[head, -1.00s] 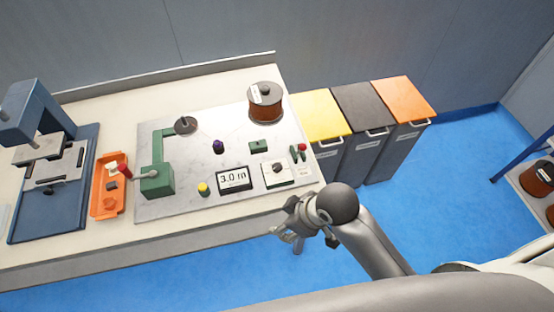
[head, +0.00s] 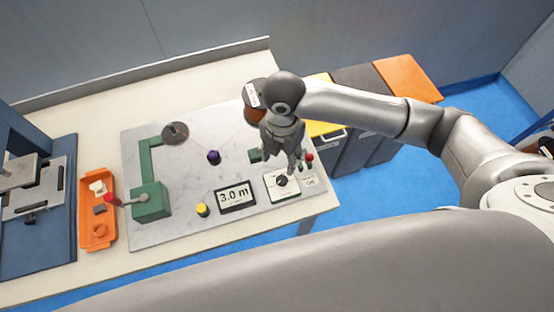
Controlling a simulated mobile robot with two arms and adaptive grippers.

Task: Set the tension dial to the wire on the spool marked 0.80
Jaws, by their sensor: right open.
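The tension dial is a black knob (head: 282,180) on a white plate (head: 291,194) at the front right of the grey winder board. Its pointer setting is too small to read. My right gripper (head: 291,166) is open, pointing down just above and behind the dial, apart from it as far as I can tell. A copper wire spool (head: 253,113) with a white label on top stands at the back right of the board, partly hidden by my right arm. The label's writing is too small to read. My left gripper is not in view.
A display (head: 235,196) reads 3.0 m, with a yellow button (head: 202,209) beside it. A red-tipped lever (head: 309,158) stands right of the dial. A green crank unit (head: 150,203) and an orange tray (head: 97,240) are at left. Bins (head: 407,76) stand behind right.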

